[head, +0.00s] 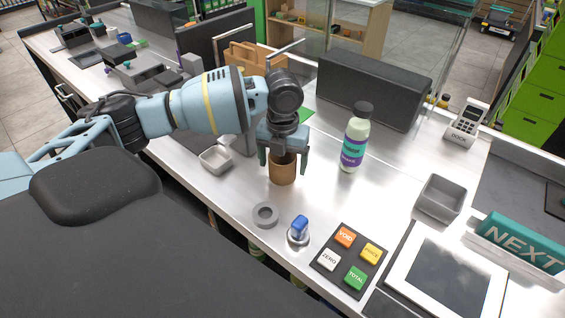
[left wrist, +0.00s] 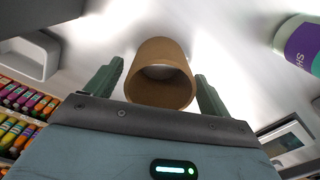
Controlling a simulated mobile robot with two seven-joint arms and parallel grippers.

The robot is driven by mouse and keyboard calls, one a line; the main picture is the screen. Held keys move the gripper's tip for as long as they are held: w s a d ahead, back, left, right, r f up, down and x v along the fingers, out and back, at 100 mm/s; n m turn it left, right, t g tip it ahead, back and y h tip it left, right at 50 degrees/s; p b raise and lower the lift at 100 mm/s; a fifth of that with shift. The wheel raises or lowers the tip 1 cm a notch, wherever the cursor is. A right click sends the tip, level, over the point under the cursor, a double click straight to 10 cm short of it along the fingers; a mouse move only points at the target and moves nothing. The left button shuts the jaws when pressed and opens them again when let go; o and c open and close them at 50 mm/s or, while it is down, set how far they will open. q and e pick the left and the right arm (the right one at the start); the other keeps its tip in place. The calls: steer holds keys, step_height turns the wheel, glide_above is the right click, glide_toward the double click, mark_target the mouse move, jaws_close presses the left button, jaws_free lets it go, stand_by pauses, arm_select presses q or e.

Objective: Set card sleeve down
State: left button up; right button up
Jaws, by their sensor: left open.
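The card sleeve (head: 283,170) is a brown cardboard tube standing upright on the metal counter. It also shows in the left wrist view (left wrist: 160,70), between the two green fingers, with its open end facing the camera. My left gripper (head: 283,160) points down over the sleeve. Its fingers are open, one on each side of the sleeve, and in the left wrist view (left wrist: 161,85) there is a gap between each finger and the tube. My right gripper is not in view.
A bottle (head: 355,138) stands right of the sleeve. A small light dish (head: 215,160) is to the left. A grey ring (head: 265,214), a blue-topped knob (head: 299,229) and a keypad (head: 348,260) lie nearer the front. A grey bin (head: 440,199) is further right. Bare counter surrounds the sleeve's front right.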

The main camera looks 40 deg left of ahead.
arm_select(q)
step_height(320, 180, up, 11)
steer(key=shift+r, duration=0.15)
stand_by(0.8)
